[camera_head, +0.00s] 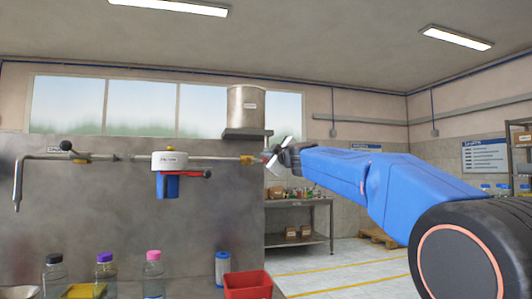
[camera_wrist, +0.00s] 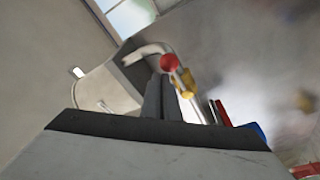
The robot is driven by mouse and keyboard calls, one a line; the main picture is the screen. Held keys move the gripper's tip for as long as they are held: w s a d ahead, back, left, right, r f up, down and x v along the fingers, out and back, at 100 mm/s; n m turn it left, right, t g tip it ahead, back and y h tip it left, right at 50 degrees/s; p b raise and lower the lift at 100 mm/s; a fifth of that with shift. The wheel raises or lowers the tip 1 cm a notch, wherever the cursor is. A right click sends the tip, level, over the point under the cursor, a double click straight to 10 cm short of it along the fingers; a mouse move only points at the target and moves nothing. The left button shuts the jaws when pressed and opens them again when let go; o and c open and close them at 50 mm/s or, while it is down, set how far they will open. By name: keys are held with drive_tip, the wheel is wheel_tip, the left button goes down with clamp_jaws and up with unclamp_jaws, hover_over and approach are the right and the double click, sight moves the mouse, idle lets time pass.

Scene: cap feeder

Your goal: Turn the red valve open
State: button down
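The red valve shows in the wrist view as a round red knob (camera_wrist: 170,62) beside a yellow valve body (camera_wrist: 183,82) on a pale pipe. In the head view the yellow body (camera_head: 247,159) sits on the wall pipe, just left of my gripper (camera_head: 272,160); its red knob is mostly hidden there.
A black-knobbed valve (camera_head: 66,146) is farther left. A steel tank (camera_head: 246,108) stands on a shelf above. Bottles (camera_head: 106,272) and a red bin (camera_head: 248,285) stand below.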

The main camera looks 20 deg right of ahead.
drive_tip(key=shift+d+f, duration=0.1)
drive_tip(key=shift+f, duration=0.15)
idle(0.4)
